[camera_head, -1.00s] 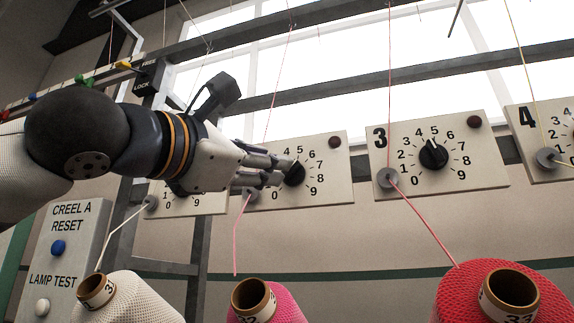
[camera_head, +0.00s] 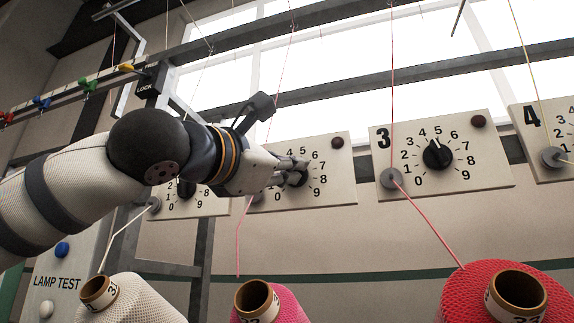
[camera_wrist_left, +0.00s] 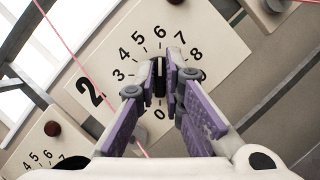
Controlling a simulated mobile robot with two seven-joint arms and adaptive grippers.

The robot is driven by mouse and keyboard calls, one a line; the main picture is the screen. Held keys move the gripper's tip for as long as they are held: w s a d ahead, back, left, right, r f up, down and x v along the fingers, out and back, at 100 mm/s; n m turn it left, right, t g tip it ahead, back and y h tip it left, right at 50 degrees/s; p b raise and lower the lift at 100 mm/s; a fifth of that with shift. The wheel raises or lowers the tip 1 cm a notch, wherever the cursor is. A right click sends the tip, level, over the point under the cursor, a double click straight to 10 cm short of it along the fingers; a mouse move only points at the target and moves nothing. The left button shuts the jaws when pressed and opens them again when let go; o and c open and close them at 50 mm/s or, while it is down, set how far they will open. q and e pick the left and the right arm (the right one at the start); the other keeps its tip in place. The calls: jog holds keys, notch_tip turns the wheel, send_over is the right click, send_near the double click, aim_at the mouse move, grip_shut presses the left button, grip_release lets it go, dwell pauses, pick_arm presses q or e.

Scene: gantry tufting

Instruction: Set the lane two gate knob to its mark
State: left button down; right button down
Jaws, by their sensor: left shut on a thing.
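The lane two gate knob (camera_wrist_left: 160,77) is black and sits in the middle of a pale plate (camera_wrist_left: 90,60) marked 2, with a dial from 0 to 9. My left gripper (camera_wrist_left: 165,92) is shut on this knob, its two purple-padded fingers on either side. In the head view the left gripper (camera_head: 292,175) reaches the lane two plate (camera_head: 337,190) from the left, and its fingers cover much of the knob. The gripper and forearm hide the left part of that plate. I cannot tell which figure the knob points to. My right gripper is not in view.
The lane three plate (camera_head: 475,185) with its black knob (camera_head: 437,155) stands to the right, and the lane four plate (camera_head: 563,115) beyond. A pink thread (camera_head: 240,235) hangs by the lane two plate. Yarn cones (camera_head: 130,300) stand below.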

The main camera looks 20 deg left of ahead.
pick_arm(q)
jog(key=shift+n, duration=0.3)
jog(key=m+g+y, duration=0.2)
jog(key=m+y, duration=0.1)
jog(key=m, duration=0.7)
jog(key=m+g+y, duration=0.2)
jog(key=m+y, duration=0.2)
jog(key=m, duration=0.6)
jog(key=m+g+y, duration=0.1)
jog(key=m+y, duration=0.2)
jog(key=m, duration=0.7)
jog(key=shift+d+r+g, duration=0.15)
jog(key=shift+g, duration=0.25)
dwell(0.6)
jog(key=c, duration=1.7)
grip_release()
